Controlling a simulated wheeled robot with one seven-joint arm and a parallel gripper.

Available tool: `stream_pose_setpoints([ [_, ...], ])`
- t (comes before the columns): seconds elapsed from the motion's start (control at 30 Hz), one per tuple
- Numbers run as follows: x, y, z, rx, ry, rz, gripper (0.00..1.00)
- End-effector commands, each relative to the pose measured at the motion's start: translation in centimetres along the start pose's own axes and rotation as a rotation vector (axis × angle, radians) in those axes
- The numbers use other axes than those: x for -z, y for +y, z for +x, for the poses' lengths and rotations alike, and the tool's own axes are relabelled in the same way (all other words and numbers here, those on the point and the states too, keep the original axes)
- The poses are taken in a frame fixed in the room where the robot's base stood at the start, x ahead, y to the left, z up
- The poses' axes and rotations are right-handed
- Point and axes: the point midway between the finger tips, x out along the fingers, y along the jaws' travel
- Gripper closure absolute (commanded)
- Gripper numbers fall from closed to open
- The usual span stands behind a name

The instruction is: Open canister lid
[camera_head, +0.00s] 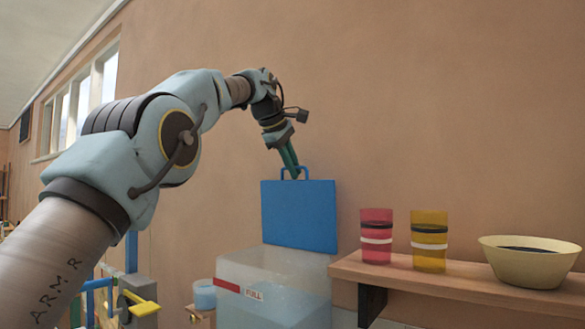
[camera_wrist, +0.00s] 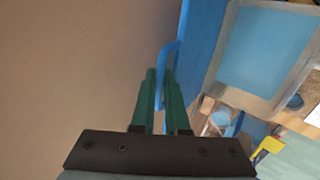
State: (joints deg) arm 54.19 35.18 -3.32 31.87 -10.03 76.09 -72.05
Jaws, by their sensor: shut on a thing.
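The canister (camera_head: 272,285) is a translucent box with a red stripe and a "FULL" label, standing below the arm in the head view. Its blue lid (camera_head: 300,218) stands upright at the back edge of the canister, with a loop handle on top. My gripper (camera_head: 293,173) has its green fingers shut on that handle. In the wrist view the fingers (camera_wrist: 160,75) close around the blue handle (camera_wrist: 168,62), and the lid's edge (camera_wrist: 197,50) runs down beside it. The canister's open top (camera_wrist: 262,50) shows pale blue inside.
A wooden shelf (camera_head: 450,283) at right holds a red cup (camera_head: 376,238), a yellow cup (camera_head: 429,238) and a cream bowl (camera_head: 530,268). A small light-blue cup (camera_head: 204,294) stands left of the canister. A yellow-handled valve (camera_head: 140,305) is at lower left. The wall is close behind the lid.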

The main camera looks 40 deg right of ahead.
Motion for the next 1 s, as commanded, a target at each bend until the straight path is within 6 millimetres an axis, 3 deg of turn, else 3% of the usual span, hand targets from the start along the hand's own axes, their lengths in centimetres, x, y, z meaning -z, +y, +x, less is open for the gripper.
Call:
stream_pose_setpoints([
  [0.03,-0.2,-0.5,0.9,0.020,-0.009,-0.002,1.00],
  [0.27,-0.2,-0.6,0.9,0.020,-0.010,-0.002,1.00],
  [0.3,-0.2,-0.6,0.9,0.020,-0.010,-0.002,0.87],
  [0.53,-0.2,-0.5,0.8,0.020,-0.010,-0.002,0.61],
  [0.6,-0.2,-0.5,0.5,0.019,-0.010,-0.002,0.58],
  [0.77,-0.1,-0.4,-2.0,0.013,-0.008,-0.002,0.58],
  [1.0,0.0,-0.1,-7.6,0.002,-0.003,-0.001,0.58],
])
